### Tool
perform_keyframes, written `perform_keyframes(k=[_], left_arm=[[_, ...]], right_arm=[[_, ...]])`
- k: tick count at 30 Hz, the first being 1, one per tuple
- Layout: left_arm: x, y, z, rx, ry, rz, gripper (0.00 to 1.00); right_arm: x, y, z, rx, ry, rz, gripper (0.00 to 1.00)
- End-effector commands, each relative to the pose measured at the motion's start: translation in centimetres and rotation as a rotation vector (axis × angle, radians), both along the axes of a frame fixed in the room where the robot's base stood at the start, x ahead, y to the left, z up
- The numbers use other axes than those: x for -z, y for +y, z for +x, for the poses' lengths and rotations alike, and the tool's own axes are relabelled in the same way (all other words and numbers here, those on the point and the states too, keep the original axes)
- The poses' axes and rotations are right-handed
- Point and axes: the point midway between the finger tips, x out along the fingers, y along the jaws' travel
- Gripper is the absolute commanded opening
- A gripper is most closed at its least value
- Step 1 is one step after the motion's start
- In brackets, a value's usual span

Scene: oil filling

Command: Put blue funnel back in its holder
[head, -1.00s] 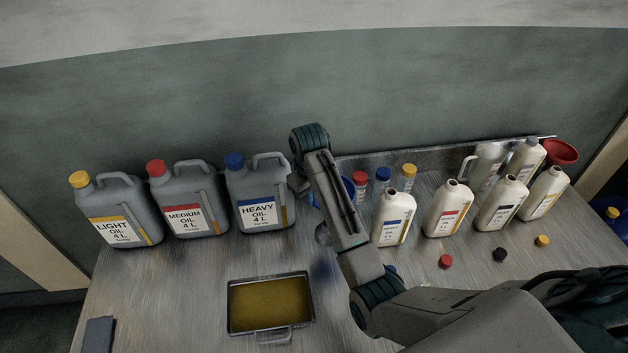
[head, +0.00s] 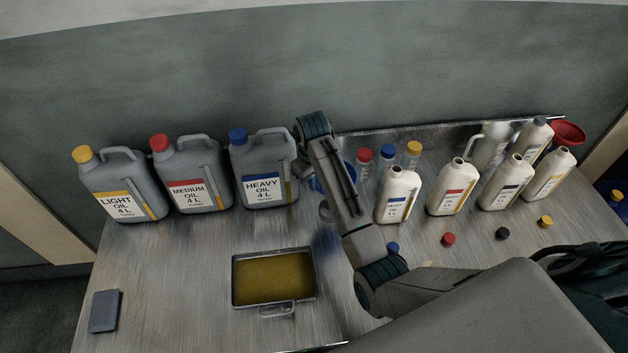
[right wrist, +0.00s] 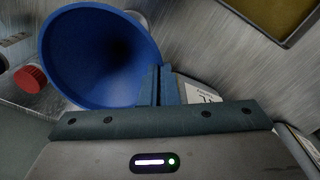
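The blue funnel shows in the head view (head: 348,174) partly behind my right arm, right of the grey HEAVY OIL jug. In the right wrist view its wide mouth (right wrist: 100,50) opens towards the camera. My right gripper (right wrist: 161,75) has its blue-grey fingers close together at the funnel's rim and looks shut on it. In the head view my right arm covers this gripper and the middle of the funnel. The funnel's spout is hidden, and I cannot make out an empty holder. My left gripper is not in view.
Grey jugs (head: 264,186) stand at the left. White bottles (head: 398,196) and capped vials (head: 364,160) stand close right of the funnel. A red funnel (head: 568,132) is at the far right. An oil-filled tray (head: 235,282) lies in front. The table's left front is mostly clear.

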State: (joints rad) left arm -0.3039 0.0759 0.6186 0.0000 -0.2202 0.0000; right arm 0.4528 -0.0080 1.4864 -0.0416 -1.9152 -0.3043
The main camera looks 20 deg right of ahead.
Motion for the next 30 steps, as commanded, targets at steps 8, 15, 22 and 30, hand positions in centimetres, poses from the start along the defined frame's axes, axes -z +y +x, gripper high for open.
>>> perform_keyframes(k=[8, 15, 22, 30], left_arm=[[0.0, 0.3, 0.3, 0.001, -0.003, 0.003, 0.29], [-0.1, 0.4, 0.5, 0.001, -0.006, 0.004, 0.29], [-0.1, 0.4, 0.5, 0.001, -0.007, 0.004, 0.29], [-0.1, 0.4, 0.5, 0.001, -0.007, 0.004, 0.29]], right_arm=[[0.3, 0.0, 0.0, 0.000, 0.000, 0.000, 0.00], [0.3, 0.0, 0.0, 0.000, -0.001, 0.000, 0.00], [0.6, 0.0, 0.0, 0.000, 0.000, 0.000, 0.00], [1.4, 0.0, 0.0, 0.000, 0.000, 0.000, 0.00]])
